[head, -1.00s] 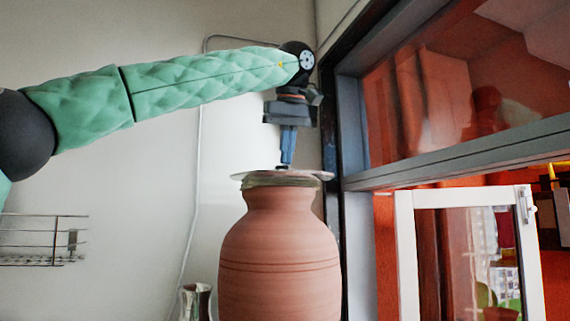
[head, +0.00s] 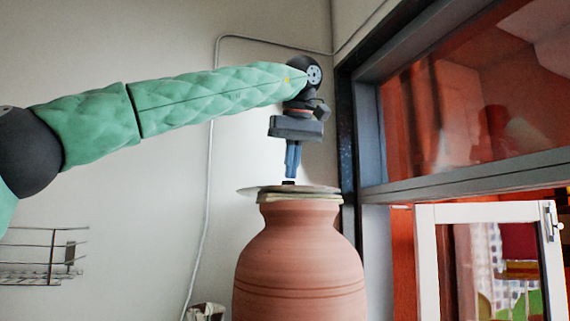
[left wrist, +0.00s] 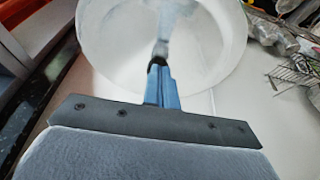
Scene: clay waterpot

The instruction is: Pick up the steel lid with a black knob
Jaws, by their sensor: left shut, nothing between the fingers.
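The steel lid (head: 252,191) lies across the mouth of the clay pot (head: 300,260) and sticks out past the rim on the left. Its black knob (head: 289,183) stands at the top, right under the fingertips of my left gripper (head: 291,176). The gripper points straight down and its fingers are shut with nothing between them. In the left wrist view the lid (left wrist: 105,45) is a pale shiny disc that mirrors the fingers (left wrist: 161,90), with the dark knob (left wrist: 157,62) at their tips. I cannot tell whether they touch it. My right gripper is not in view.
A window frame (head: 372,150) with red behind it stands close on the right. A white-framed pane (head: 427,260) is below it. A wire rack (head: 52,255) hangs on the left wall. A small shiny object (head: 205,312) is left of the pot.

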